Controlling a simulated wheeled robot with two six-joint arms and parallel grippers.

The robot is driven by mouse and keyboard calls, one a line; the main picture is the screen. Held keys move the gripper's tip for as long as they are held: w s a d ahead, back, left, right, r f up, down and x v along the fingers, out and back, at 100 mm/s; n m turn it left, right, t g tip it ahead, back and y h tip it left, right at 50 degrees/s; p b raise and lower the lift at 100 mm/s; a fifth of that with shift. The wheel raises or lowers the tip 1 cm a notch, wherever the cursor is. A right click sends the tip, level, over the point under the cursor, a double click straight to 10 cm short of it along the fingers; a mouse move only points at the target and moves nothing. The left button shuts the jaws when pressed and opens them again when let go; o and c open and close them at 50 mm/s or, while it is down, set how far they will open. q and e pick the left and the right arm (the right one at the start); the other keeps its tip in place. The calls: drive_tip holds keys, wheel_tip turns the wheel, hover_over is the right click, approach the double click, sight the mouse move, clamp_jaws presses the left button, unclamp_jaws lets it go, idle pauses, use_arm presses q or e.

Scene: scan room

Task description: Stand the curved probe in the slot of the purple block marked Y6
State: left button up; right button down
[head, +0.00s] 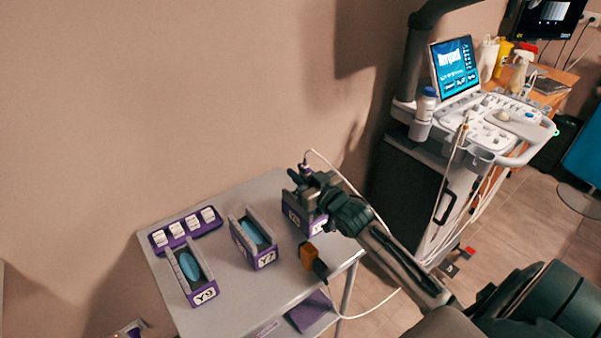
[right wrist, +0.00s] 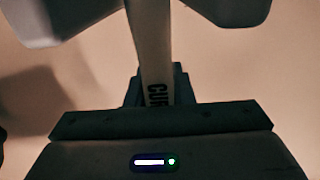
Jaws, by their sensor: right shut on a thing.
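My right gripper (head: 308,188) is shut on the curved probe, above the rightmost purple block (head: 296,216) on the grey table. The gripper and arm cover much of that block, and its label is too hidden to read. In the right wrist view the probe's pale handle (right wrist: 155,60), with the letters "CUR", runs between the fingers (right wrist: 150,20). In the head view the probe is mostly hidden by the gripper, so I cannot tell whether it is in the slot. A cable loops from its top. My left gripper is not in view.
Blocks Y7 (head: 266,258) and Y9 (head: 205,295), with blue pads, stand left on the table (head: 232,300). A purple rack of white pieces (head: 160,240) is behind. An orange and black object (head: 309,254) sits near the right edge. An ultrasound cart (head: 400,190) stands right.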

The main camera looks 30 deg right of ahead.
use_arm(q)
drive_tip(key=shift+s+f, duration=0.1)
use_arm(e)
drive_tip(key=shift+f, duration=0.3)
idle(0.5)
drive_tip(key=c, duration=1.2)
unclamp_jaws()
drive_tip(key=shift+o, duration=0.2)
drive_tip(key=shift+s+f, duration=0.1)
drive_tip(key=shift+s, duration=0.25)
drive_tip(key=s, duration=0.6)
drive_tip(key=shift+d, duration=0.3)
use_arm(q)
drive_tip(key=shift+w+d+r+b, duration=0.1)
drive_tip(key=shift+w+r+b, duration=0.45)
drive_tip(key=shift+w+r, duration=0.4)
use_arm(e)
drive_tip(key=shift+s+d, duration=0.1)
drive_tip(key=shift+s, duration=1.95)
